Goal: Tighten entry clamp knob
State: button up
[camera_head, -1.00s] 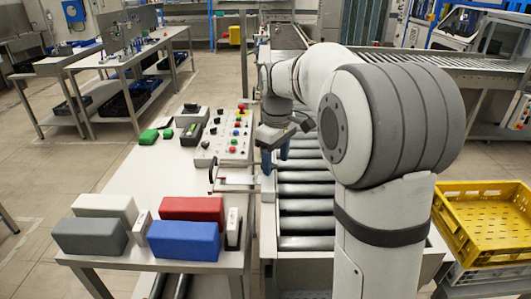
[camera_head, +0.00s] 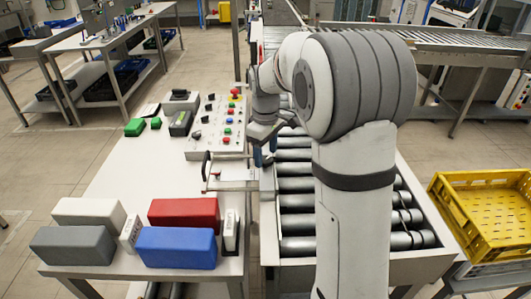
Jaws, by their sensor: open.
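The entry clamp (camera_head: 236,179) is a pale bracket with thin metal rods at the right edge of the white table, beside the roller conveyor. A black upright handle (camera_head: 206,166) stands at its left end. I cannot make out a separate clamp knob; the part may be small or hidden by my gripper. Whether a finger touches the clamp cannot be told.
A control panel (camera_head: 218,128) with coloured buttons stands behind the clamp. Red (camera_head: 184,212), blue (camera_head: 176,247), white (camera_head: 88,213) and grey (camera_head: 72,246) blocks fill the table's front. Rollers (camera_head: 298,202) run right of the table. A yellow crate (camera_head: 480,215) stands at far right.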

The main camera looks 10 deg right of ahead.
jog(key=shift+f, duration=0.5)
jog(key=shift+c, duration=0.2)
jog(key=c, duration=0.9)
